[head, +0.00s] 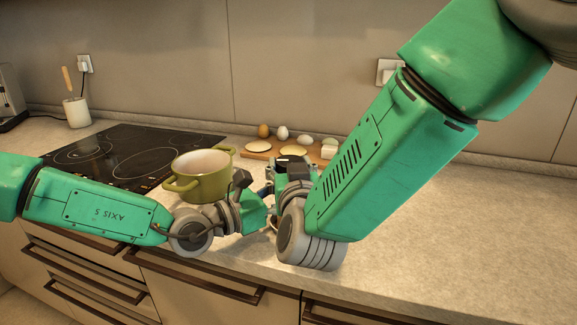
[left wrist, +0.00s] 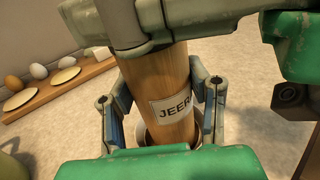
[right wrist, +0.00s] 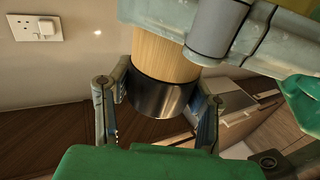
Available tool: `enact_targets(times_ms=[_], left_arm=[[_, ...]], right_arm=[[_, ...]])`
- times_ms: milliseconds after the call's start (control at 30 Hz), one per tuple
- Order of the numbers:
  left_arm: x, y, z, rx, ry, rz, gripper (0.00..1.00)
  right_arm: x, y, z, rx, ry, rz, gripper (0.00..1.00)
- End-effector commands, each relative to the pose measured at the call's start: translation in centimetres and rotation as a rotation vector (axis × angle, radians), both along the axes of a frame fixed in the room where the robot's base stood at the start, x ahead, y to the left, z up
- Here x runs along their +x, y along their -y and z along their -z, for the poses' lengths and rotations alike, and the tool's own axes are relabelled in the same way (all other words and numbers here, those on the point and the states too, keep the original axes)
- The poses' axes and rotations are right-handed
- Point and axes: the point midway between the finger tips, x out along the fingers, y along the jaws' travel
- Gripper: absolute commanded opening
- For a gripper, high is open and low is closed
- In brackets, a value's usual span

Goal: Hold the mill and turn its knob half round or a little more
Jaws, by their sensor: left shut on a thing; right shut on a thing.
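In the right wrist view the mill's dark, shiny knob (right wrist: 160,95) sits at the end of the wood. My right gripper (right wrist: 157,112) is shut around this knob, one finger on each side. In the head view both grippers meet at the counter's middle, and my arms and wrists hide almost all of the mill.
A green pot (head: 212,184) stands just left of the grippers, close to my left wrist. A black cooktop (head: 120,150) lies farther left. A wooden board (head: 256,155) with eggs and pale round pieces lies behind. The counter at right (head: 450,230) is clear.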

Motion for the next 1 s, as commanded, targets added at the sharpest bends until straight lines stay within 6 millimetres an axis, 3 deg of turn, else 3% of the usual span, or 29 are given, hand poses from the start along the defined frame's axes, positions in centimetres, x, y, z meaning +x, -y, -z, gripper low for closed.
enact_targets(times_ms=[567,600,667,1000], left_arm=[[-0.29,0.22,0.26,0.004,-0.004,0.007,0.0],[-0.29,0.22,0.26,0.005,-0.003,0.007,0.0],[-0.28,0.22,0.26,0.004,-0.004,0.007,0.0],[-0.12,0.09,0.26,0.003,-0.004,0.004,0.0]], right_arm=[[0.06,-0.06,-0.4,0.005,0.009,0.033,0.16],[0.07,-0.06,-0.4,0.005,0.009,0.033,0.52],[0.07,-0.06,-0.39,0.004,0.009,0.033,0.68],[0.06,0.0,-0.32,0.002,0.003,0.033,0.68]])
